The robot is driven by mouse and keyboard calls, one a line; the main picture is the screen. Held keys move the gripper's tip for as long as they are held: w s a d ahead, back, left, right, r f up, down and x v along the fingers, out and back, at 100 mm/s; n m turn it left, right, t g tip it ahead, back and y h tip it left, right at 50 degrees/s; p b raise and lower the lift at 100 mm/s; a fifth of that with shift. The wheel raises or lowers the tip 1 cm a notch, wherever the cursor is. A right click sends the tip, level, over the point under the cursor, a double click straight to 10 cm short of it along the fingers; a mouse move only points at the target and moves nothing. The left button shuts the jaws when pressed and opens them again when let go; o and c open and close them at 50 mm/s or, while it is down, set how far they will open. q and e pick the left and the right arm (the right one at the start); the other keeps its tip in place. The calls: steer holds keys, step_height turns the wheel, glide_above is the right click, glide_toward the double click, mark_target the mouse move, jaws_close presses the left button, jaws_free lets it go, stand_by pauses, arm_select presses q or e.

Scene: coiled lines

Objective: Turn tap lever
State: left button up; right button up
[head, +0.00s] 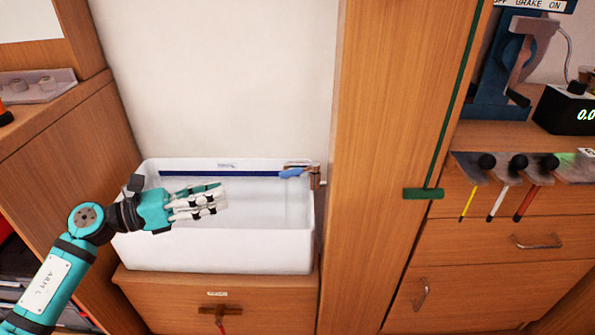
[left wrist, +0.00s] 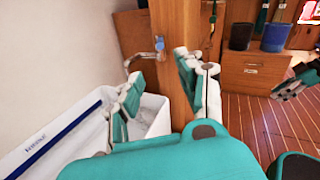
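The tap (head: 315,178) stands at the back right corner of the white sink (head: 215,250), with its blue lever (head: 291,173) pointing left in the head view. In the left wrist view the tap (left wrist: 138,57) is a curved metal spout with a blue end (left wrist: 159,43), seen beyond the fingers. My left gripper (head: 222,198) is over the sink, left of the lever and apart from it. In the left wrist view its fingers (left wrist: 158,66) are spread with nothing between them. Part of my right gripper (left wrist: 297,82) seems to show at the right edge there; its fingers are unclear.
A wooden post (head: 385,130) rises just right of the sink, with a green bar (head: 423,193) on it. A wooden cabinet (head: 60,140) stands on the left. Drawers and a rack of coloured rods (head: 530,190) are on the right.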

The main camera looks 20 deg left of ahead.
mark_target(298, 171)
arm_select(q)
steer(key=x, duration=1.6)
steer(key=shift+w+d+p, duration=0.15)
steer(key=shift+d+p, duration=0.05)
steer(key=shift+p, duration=0.15)
arm_select(e)
steer(key=s, duration=0.1)
steer(key=s+g, duration=0.1)
steer(key=s+d+f+g, duration=0.1)
steer(key=shift+s, duration=0.3)
arm_select(q)
steer(key=shift+c, duration=0.2)
jaws_close()
